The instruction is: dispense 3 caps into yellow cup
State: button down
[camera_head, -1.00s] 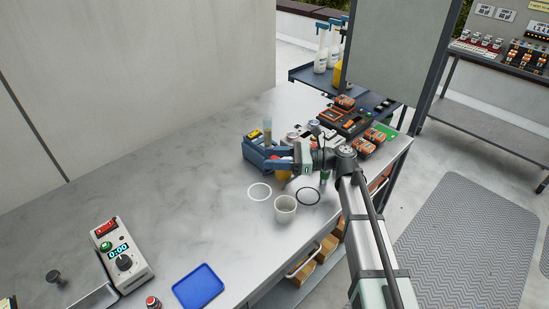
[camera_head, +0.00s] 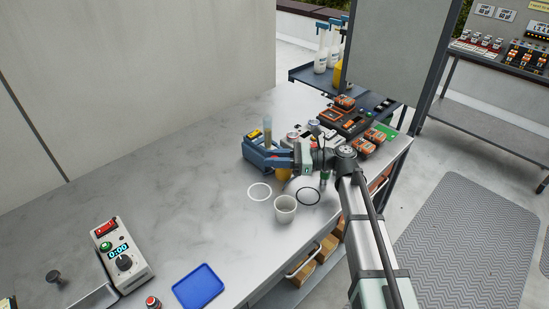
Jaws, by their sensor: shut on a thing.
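My gripper (camera_head: 271,157) reaches left from the wrist at the back right of the bench, with its blue fingers closed. A slim tan tube with a bluish top (camera_head: 267,131) stands upright at the fingertips and appears to be the thing held; the grip itself is too small to see clearly. A yellow cup (camera_head: 284,174) stands just below the gripper, partly hidden by it. A pale, whitish cup (camera_head: 285,205) stands upright in front, apart from the gripper. I cannot make out any caps or the cups' contents.
A blue rack (camera_head: 256,157) sits behind the fingertips. A white ring (camera_head: 259,191) and a black ring (camera_head: 307,196) mark the bench. A timer box (camera_head: 122,258) and a blue tray (camera_head: 198,287) are front left.

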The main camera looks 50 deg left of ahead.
jog(key=a, duration=0.6)
jog(key=shift+a+r, duration=0.2)
jog(key=shift+a, duration=0.05)
jog(key=shift+w, duration=0.1)
jog(key=c, duration=1)
grip_release()
jog(key=shift+c, duration=0.2)
jog(key=shift+f, duration=0.1)
jog(key=v, duration=1.3)
jog(key=shift+w+d, duration=0.2)
jog(key=shift+d, duration=0.1)
